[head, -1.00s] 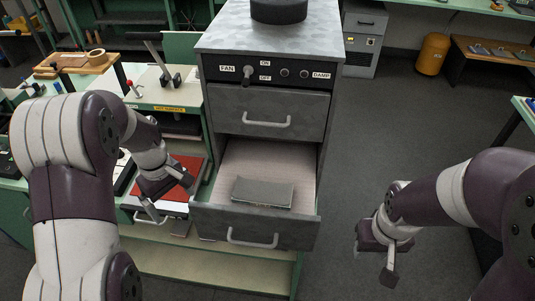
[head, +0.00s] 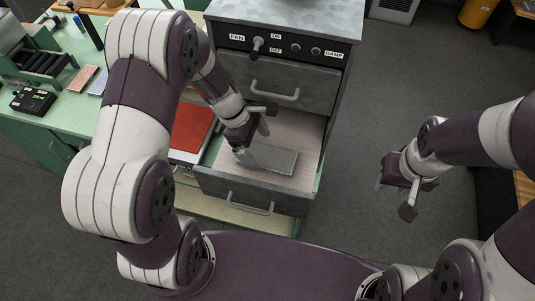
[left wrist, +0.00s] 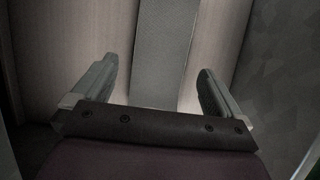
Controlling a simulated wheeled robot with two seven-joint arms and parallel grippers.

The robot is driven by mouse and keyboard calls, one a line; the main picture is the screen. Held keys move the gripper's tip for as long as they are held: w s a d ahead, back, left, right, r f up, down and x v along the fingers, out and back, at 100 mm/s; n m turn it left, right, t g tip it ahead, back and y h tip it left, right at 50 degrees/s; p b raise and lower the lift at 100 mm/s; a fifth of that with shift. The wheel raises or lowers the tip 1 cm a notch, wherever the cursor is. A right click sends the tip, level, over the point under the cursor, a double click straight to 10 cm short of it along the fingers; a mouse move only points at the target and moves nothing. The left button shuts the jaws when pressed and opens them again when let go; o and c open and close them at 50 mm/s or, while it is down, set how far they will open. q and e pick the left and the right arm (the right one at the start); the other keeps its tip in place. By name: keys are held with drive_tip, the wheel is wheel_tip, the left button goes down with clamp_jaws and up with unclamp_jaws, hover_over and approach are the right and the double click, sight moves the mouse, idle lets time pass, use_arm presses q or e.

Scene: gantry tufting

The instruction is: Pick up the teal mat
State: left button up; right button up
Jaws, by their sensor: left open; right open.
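A flat, dull grey-green mat (head: 275,160), the only mat-like thing in the drawer, lies on the pale floor of the open drawer (head: 262,205). Its colour looks more grey than teal. My left gripper (head: 254,143) is in the drawer opening, at the mat's left end, and hides part of it. In the left wrist view the open fingers (left wrist: 155,88) stand on either side of the mat (left wrist: 162,50), with gaps to it. I cannot tell how high they are above the drawer floor. My right gripper (head: 399,190) is open and empty, right of the cabinet.
A green bench (head: 60,115) with a red item (head: 192,128) and a black box (head: 33,101) stands to the left.

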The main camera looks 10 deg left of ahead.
sight(267, 158)
use_arm(q)
drive_tip(key=x, duration=0.3)
drive_tip(key=shift+r, duration=0.1)
drive_tip(key=c, duration=1.1)
drive_tip(key=shift+o, duration=0.2)
drive_tip(key=shift+a+r, duration=0.1)
